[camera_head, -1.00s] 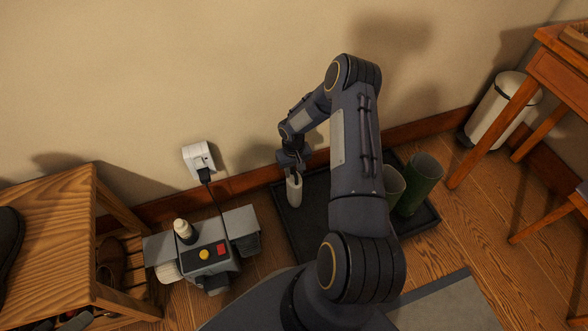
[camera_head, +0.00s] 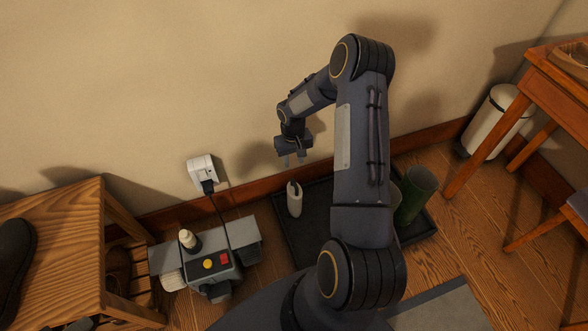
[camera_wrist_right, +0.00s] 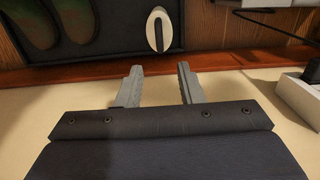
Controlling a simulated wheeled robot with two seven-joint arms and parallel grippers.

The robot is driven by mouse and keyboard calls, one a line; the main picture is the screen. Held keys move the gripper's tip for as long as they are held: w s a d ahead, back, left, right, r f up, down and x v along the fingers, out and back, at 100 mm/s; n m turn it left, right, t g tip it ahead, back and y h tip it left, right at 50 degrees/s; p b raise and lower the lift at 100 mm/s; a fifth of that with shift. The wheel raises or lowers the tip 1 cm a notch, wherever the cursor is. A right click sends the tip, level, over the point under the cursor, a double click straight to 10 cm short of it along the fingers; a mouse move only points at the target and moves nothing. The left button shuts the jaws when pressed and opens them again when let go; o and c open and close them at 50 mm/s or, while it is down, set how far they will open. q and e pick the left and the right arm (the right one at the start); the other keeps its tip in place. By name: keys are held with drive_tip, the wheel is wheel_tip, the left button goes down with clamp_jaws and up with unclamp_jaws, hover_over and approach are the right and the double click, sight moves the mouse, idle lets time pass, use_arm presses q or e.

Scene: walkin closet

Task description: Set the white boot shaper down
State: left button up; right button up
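The white boot shaper (camera_head: 294,201) stands on the black tray (camera_head: 276,217) near its left end, with nothing holding it. In the right wrist view the boot shaper (camera_wrist_right: 158,30) shows from above as a white oval with a dark slot, apart from the fingertips. My right gripper (camera_head: 294,161) is open and empty, above the boot shaper with a clear gap. Its two fingers (camera_wrist_right: 157,70) are spread in the wrist view. My left gripper is not in view.
Green boots (camera_head: 416,194) stand on the tray's right part, partly hidden by my right arm. A boot-polishing machine (camera_head: 209,262) with a cord to a wall outlet (camera_head: 201,168) is at left. A wooden bench (camera_head: 62,245) and white bin (camera_head: 494,122) flank the area.

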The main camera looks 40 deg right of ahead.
drive_tip(key=s+a+r+t, duration=0.1)
drive_tip(key=s+a+r, duration=0.2)
drive_tip(key=r, duration=0.5)
drive_tip(key=s+a+r+t, duration=0.1)
drive_tip(key=s+a+r, duration=0.1)
drive_tip(key=r, duration=0.6)
drive_tip(key=s+a+r+t, duration=0.1)
drive_tip(key=s+a+r, duration=0.2)
drive_tip(key=r, duration=0.6)
drive_tip(key=s+a+r+n+t+y, duration=0.1)
drive_tip(key=s+a+r, duration=0.1)
drive_tip(key=s+a, duration=0.3)
drive_tip(key=s+a+r+n+t+y, duration=0.1)
drive_tip(key=s+a, duration=0.4)
drive_tip(key=s, duration=0.6)
wheel_tip(320, 180, up, 3)
drive_tip(key=shift+a+f+t+y, duration=0.2)
drive_tip(key=shift+a+t+y, duration=0.25)
drive_tip(key=shift+y, duration=0.35)
drive_tip(key=shift+d, duration=0.1)
